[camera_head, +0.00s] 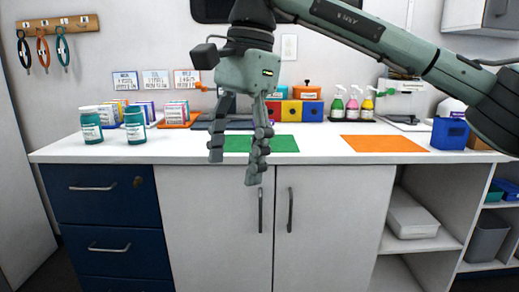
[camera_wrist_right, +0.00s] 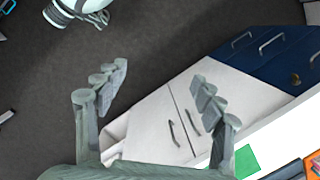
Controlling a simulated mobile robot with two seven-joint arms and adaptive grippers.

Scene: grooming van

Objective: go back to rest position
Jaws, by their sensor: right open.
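My right gripper (camera_head: 236,165) hangs in front of the counter in the head view, its fingers pointing down. The fingers are spread apart with nothing between them. In the right wrist view my right gripper (camera_wrist_right: 158,98) also shows open and empty, with the floor and the cabinet front beyond it. My right arm reaches in from the upper right of the head view. My left gripper shows in neither view for certain.
The white counter (camera_head: 330,149) holds a green mat (camera_head: 285,144), an orange mat (camera_head: 383,143), teal bottles (camera_head: 91,127) at left, spray bottles (camera_head: 352,109) and a blue bin (camera_head: 449,134) at right. Blue drawers (camera_head: 100,205) are at left, open shelves at right.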

